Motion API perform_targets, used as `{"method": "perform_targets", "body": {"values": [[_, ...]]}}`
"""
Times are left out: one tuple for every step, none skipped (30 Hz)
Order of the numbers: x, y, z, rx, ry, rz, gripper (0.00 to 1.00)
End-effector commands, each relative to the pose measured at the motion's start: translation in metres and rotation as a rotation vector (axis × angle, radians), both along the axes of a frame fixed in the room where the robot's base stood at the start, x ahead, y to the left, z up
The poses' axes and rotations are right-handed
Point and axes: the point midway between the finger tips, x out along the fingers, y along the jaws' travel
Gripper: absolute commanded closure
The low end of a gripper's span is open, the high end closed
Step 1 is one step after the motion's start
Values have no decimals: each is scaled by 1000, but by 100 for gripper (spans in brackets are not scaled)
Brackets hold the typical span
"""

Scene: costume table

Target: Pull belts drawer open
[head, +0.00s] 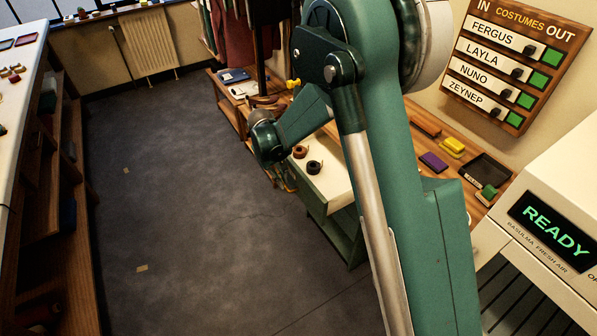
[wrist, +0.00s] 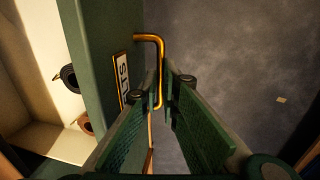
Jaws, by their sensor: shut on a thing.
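The belts drawer front (wrist: 105,50) is a green panel at the left of the wrist view, with a partly covered label (wrist: 122,82) whose letters look like the end of "BELTS". Its brass bar handle (wrist: 150,37) stands out from the panel. My gripper (wrist: 163,78) is shut on the handle, one finger on each side. In the head view, the wrist end of my arm is beside a green unit (head: 345,235), and the fingers are mostly hidden. A black coiled belt (wrist: 70,78) and a brown one (wrist: 84,122) lie on a cream surface behind the panel. How far the drawer is open, I cannot tell.
Dark floor (head: 200,200) is clear left of the green unit. A wooden bench (head: 465,175) with small items runs along the right wall, near a white machine (head: 560,200) reading READY. A clothes rack (head: 235,30) stands at the back.

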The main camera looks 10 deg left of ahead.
Motion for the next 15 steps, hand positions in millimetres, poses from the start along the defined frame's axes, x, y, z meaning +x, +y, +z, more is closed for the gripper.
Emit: {"method": "perform_targets", "body": {"values": [[-11, 10, 0, -1, 1, 5, 100], [-16, 15, 0, -1, 1, 4, 100], [-22, 21, 0, -1, 1, 3, 100], [-26, 26, 0, -1, 1, 4, 100], [-31, 30, 0, -1, 1, 4, 100], [-35, 35, 0, 0, 0, 2, 100], [-38, 38, 0, 0, 0, 2, 100], [-42, 41, 0, 0, 0, 2, 100], [-45, 45, 0, 0, 0, 3, 100], [-48, 47, 0, 0, 0, 2, 100], [-50, 49, 0, 0, 0, 2, 100], [-52, 51, -1, -1, 1, 1, 100], [-53, 52, 0, -1, 1, 0, 100], [-54, 53, -1, -1, 1, 0, 100], [-55, 54, 0, -1, 1, 0, 100]]}}
